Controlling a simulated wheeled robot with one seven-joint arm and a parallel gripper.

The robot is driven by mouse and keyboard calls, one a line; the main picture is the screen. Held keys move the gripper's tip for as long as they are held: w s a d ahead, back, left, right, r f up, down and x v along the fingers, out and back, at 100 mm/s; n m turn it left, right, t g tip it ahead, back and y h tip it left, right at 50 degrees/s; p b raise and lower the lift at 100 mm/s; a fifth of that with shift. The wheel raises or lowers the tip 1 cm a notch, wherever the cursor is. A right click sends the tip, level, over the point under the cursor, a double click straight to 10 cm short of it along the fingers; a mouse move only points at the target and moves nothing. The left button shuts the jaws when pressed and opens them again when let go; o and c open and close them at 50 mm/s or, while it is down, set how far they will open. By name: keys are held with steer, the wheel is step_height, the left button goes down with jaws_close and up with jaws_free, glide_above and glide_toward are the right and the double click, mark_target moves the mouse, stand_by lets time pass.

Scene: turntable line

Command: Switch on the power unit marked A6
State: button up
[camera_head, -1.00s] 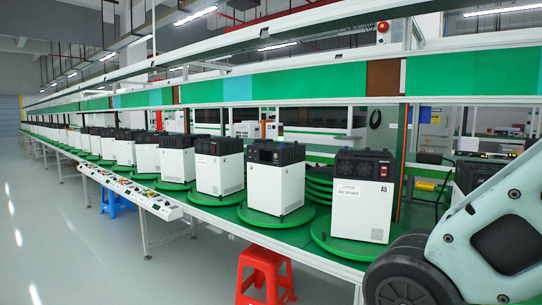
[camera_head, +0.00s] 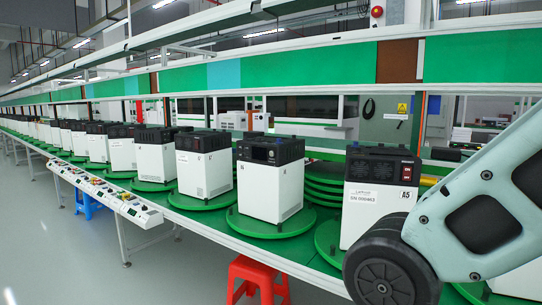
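No unit that I can read as A6 shows in this view. The nearest power unit is marked A5 (camera_head: 372,205). It is a white box with a black top, standing upright on a green turntable (camera_head: 325,240), partly covered by my arm at its lower right. A red switch (camera_head: 406,170) sits at the upper right of its front; I cannot tell its position. My gripper is not in view; only a pale green arm link and a black round joint of mine fill the lower right and hide what is behind them.
A long green line of similar units, such as one with a front panel (camera_head: 270,185), runs away to the left; their marks are unreadable. A red stool (camera_head: 256,280) stands below the front edge. A control strip (camera_head: 110,196) runs along the edge. Grey floor (camera_head: 60,260) is open at left.

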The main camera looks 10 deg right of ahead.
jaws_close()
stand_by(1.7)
